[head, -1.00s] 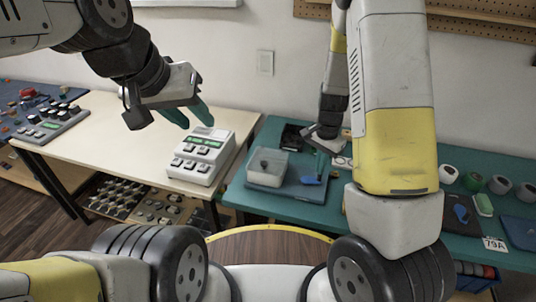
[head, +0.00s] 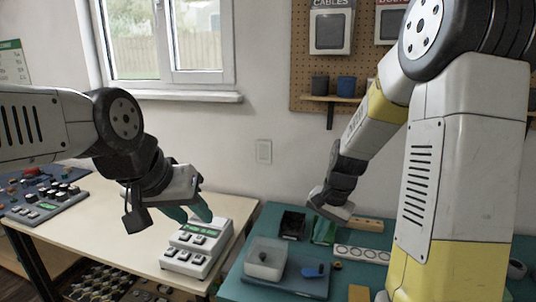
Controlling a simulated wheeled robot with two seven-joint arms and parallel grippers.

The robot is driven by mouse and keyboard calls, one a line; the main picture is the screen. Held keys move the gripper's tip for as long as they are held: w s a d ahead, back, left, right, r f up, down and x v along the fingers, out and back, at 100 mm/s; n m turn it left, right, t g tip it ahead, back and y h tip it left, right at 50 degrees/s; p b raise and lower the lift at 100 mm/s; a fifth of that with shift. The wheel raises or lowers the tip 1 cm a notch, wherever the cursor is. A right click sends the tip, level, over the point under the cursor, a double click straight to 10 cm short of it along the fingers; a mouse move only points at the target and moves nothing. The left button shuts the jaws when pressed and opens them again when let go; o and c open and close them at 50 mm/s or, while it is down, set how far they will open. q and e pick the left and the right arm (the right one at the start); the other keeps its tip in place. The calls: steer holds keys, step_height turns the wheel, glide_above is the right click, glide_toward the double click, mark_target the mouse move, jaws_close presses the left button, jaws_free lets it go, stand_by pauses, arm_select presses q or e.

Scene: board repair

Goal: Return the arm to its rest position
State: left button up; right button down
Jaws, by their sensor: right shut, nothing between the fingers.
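My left gripper (head: 190,212) hangs over the light wooden table, just behind and left of a grey-white button box (head: 195,248). Its green fingers look spread, with nothing seen between them. My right gripper (head: 323,232) points down over the teal bench (head: 245,225). Its green fingers are shut and empty, seen partly behind the wrist. They are above and behind a blue piece (head: 313,270) that lies on a dark blue tray (head: 300,285) beside a translucent bin (head: 265,260). The right upper arm fills the right side of the view.
A black holder (head: 293,224) and a white strip with round holes (head: 362,254) are on the teal bench near the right gripper. A control panel (head: 45,205) is at the far left. A pegboard (head: 300,75) and a window sill (head: 190,97) are on the wall behind.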

steer(key=s+r+n+t, duration=0.4)
steer(key=s+r+n, duration=0.3)
steer(key=s+r, duration=0.9)
steer(key=shift+r+t, duration=0.3)
steer(key=shift+r, duration=0.6)
steer(key=c, duration=2.2)
jaws_free()
